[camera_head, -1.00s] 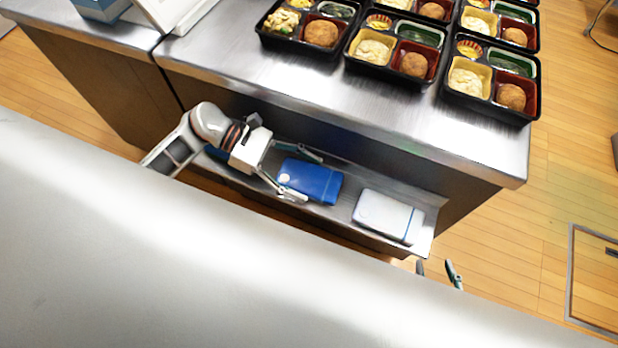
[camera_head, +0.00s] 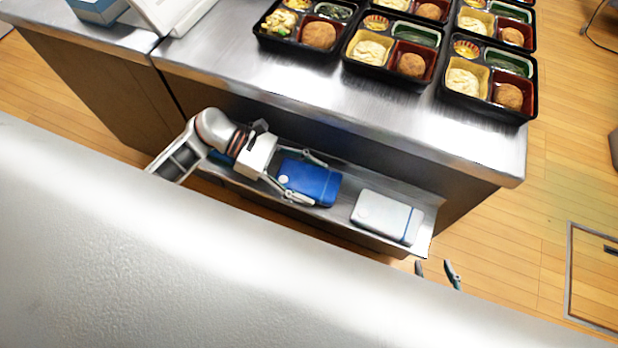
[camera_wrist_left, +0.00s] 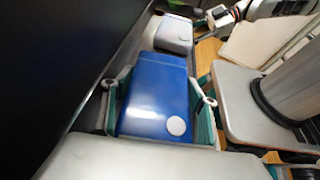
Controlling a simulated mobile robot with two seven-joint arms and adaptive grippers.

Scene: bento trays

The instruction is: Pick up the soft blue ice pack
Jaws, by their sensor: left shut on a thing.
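The blue ice pack (camera_head: 318,188) lies on the low metal shelf under the counter, with a round white cap near its left end. It also fills the middle of the left wrist view (camera_wrist_left: 158,90). My left gripper (camera_head: 316,181) is shut on it, with one finger along each long side. The pack appears level with the shelf; I cannot tell whether it is lifted clear.
A white pack (camera_head: 385,216) lies on the shelf (camera_head: 428,238) to the right of the blue one. Another blue thing (camera_head: 222,158) is partly hidden behind my left gripper. Several bento trays (camera_head: 487,104) stand on the counter (camera_head: 300,75) above. The counter overhangs the shelf.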

